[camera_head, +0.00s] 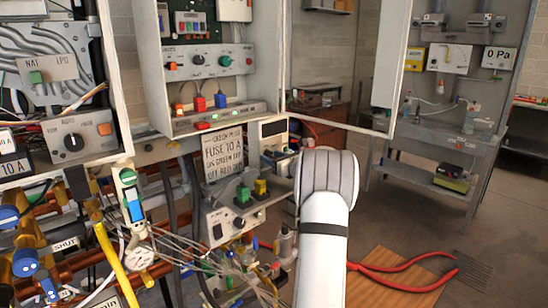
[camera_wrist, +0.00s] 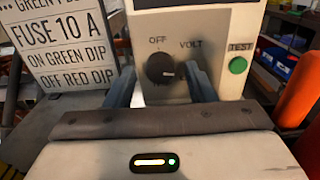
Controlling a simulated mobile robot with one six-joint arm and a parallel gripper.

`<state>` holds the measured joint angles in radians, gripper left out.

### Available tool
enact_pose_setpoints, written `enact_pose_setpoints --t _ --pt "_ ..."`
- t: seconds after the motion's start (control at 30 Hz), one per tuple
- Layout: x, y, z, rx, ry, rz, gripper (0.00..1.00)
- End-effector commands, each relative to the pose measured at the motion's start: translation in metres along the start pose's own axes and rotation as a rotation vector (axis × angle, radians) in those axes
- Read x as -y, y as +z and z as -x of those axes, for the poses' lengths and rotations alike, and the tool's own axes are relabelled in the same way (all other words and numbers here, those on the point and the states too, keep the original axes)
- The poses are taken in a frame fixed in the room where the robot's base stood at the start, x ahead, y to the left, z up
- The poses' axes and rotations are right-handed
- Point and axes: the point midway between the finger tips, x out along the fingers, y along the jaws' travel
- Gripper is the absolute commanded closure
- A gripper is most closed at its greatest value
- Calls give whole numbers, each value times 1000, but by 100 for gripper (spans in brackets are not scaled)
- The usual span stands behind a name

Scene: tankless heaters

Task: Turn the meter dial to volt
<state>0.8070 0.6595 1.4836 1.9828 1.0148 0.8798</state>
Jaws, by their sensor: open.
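The meter (camera_wrist: 215,25) is a pale box with a grey face, close ahead in the wrist view. Its round black dial (camera_wrist: 160,68) sits below and between the printed words OFF and VOLT. A small white mark shows on the dial's lower right; which label it matches is unclear. A green TEST button (camera_wrist: 238,65) is to the right. My gripper (camera_wrist: 162,86) is open, one finger on each side of the dial, with visible gaps between fingers and dial. In the head view the meter (camera_head: 272,129) shows its dark display, and my arm hides my gripper.
A sign reading FUSE 10 A (camera_head: 222,152) stands left of the meter. A control box with green and yellow plugs (camera_head: 218,228) is below. Pipes and loose wires crowd the lower left.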

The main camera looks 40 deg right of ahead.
Motion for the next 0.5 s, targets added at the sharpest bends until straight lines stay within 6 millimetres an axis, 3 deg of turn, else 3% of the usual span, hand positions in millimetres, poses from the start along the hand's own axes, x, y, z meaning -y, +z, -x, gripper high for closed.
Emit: enact_pose_setpoints --t 0.27,0.5 --pt "1 0 -1 0 -2 0 50" --pt "1 0 -1 0 -3 0 70"
